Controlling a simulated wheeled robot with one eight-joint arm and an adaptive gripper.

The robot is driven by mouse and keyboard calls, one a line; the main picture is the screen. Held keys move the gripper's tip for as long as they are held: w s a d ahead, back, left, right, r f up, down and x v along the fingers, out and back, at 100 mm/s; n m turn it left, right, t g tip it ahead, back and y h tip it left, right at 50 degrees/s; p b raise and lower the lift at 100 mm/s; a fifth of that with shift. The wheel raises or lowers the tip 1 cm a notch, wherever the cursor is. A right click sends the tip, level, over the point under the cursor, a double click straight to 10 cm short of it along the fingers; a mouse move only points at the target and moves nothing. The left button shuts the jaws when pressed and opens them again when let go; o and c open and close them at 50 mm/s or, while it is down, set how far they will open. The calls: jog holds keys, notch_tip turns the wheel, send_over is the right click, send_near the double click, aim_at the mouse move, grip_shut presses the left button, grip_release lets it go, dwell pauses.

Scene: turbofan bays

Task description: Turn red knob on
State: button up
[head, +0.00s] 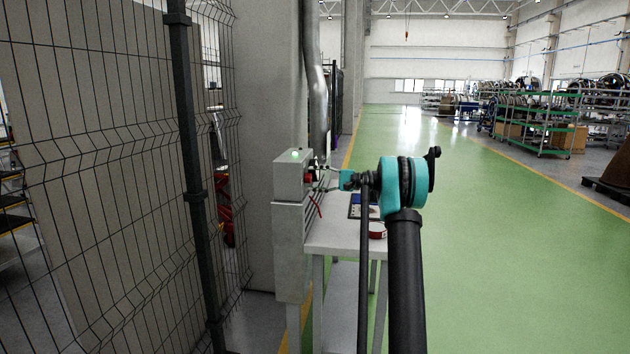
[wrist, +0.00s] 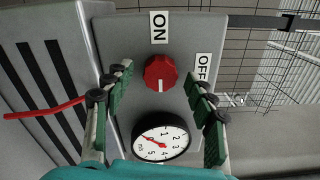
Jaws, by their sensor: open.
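The red knob (wrist: 161,72) is on the front of a grey control box (wrist: 110,30), in the upper middle of the wrist view. A white mark on its face points to the bottom of the picture. An ON label (wrist: 159,27) is above the knob and an OFF label (wrist: 202,67) is to its right. My gripper (wrist: 160,80) is open, its green-padded fingers on either side of the knob with gaps showing. In the head view my gripper (head: 324,172) is at the box's right side (head: 289,178), and the knob there is small and hard to make out.
A round gauge (wrist: 161,137) with a red needle sits below the knob. A grey table (head: 345,237) with small items stands beside the box. A wire fence (head: 120,150) is on the left. Green floor (head: 500,220) is open on the right.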

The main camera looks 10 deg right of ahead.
jog(key=v, duration=1.2)
jog(key=s+a+f+n+g+h, duration=0.1)
jog(key=s+a+f+h, duration=0.35)
jog(key=s+a, duration=0.4)
jog(key=s+a+f+n+g+h, duration=0.1)
jog(key=s+a+f+h, duration=0.3)
jog(key=s, duration=0.7)
jog(key=s+d+f+n+h, duration=0.1)
jog(key=s+f+h, duration=0.2)
jog(key=s+f, duration=0.3)
jog(key=s+d+f+n+h, duration=0.1)
jog(key=s+f, duration=0.5)
jog(key=s, duration=0.9)
jog(key=s+d+f+n+h, duration=0.2)
jog(key=s+f+h, duration=0.2)
jog(key=s, duration=0.7)
notch_tip(320, 180, down, 3)
jog(key=shift+s+r+t+h, duration=0.2)
jog(key=shift+r+t+h, duration=0.05)
jog(key=shift+t+h, duration=0.1)
